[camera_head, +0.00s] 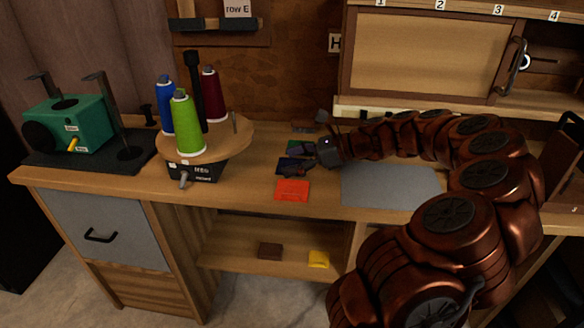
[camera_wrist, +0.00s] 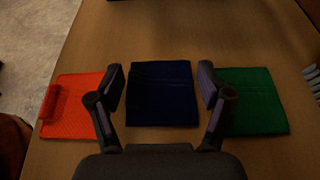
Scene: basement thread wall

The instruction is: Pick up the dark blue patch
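The dark blue patch (camera_wrist: 161,94) lies flat on the wooden bench top, in the middle of the wrist view. It also shows in the head view (camera_head: 287,166), partly hidden by my gripper (camera_head: 304,162). My gripper also shows in the wrist view (camera_wrist: 162,82). It is open and empty, with one finger on each side of the dark blue patch. I cannot tell whether the fingers touch the bench.
A red-orange patch (camera_wrist: 80,100) lies left of the dark blue one and a green patch (camera_wrist: 250,101) right of it. A round spool stand (camera_head: 235,137) with several thread cones stands left on the bench. A grey mat (camera_head: 390,186) lies right.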

